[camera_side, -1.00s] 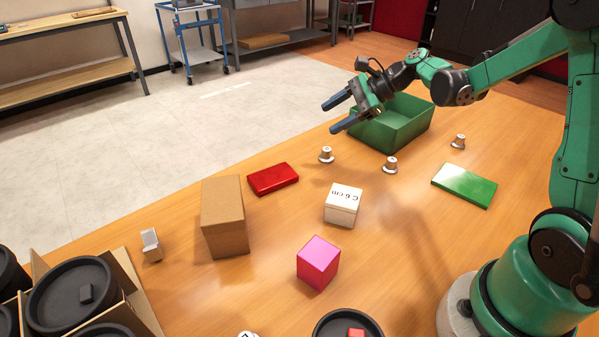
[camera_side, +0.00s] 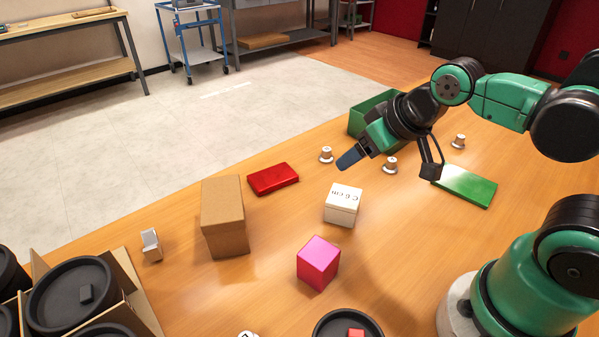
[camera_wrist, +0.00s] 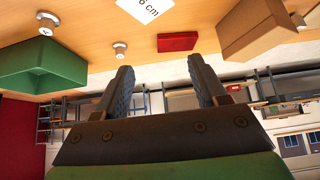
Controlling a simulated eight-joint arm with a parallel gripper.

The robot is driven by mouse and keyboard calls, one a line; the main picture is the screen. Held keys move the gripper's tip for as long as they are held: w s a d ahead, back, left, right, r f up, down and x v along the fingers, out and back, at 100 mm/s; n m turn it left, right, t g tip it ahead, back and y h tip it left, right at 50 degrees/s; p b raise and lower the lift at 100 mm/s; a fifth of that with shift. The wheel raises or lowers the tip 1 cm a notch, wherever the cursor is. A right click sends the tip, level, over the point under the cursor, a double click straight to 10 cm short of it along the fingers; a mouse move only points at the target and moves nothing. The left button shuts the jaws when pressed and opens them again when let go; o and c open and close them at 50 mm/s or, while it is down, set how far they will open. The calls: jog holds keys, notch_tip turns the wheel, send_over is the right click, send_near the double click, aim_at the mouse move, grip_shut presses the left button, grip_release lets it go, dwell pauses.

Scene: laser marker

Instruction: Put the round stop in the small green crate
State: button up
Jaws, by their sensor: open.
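The small green crate (camera_side: 366,112) stands at the far side of the table, partly hidden behind my arm; it also shows at the left of the wrist view (camera_wrist: 40,68). Several small knob-like pieces with round bases stand upright near it: one (camera_side: 327,154) left of my gripper, one (camera_side: 390,165) just beyond it and one (camera_side: 459,141) to the right. I cannot tell which is the round stop. Two knobs show in the wrist view (camera_wrist: 120,48). My gripper (camera_side: 349,160) is above the table in front of the crate, open and empty, its fingers (camera_wrist: 160,78) apart.
A white box (camera_side: 342,206), a pink cube (camera_side: 318,263), a red box (camera_side: 273,179), a cardboard box (camera_side: 223,217) and a flat green box (camera_side: 465,186) stand around the table. A black dish (camera_side: 320,326) is at the front. Bare wood lies between them.

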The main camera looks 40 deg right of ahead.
jog(key=m+t+y, duration=0.3)
jog(key=m+y, duration=0.6)
jog(key=m, duration=1.8)
send_over(327, 149)
jog(key=s+d, duration=0.3)
notch_tip(327, 149, down, 5)
notch_tip(327, 149, down, 7)
jog(key=shift+s+d+r, duration=0.1)
jog(key=shift+s+r, duration=0.05)
jog(key=x, duration=0.5)
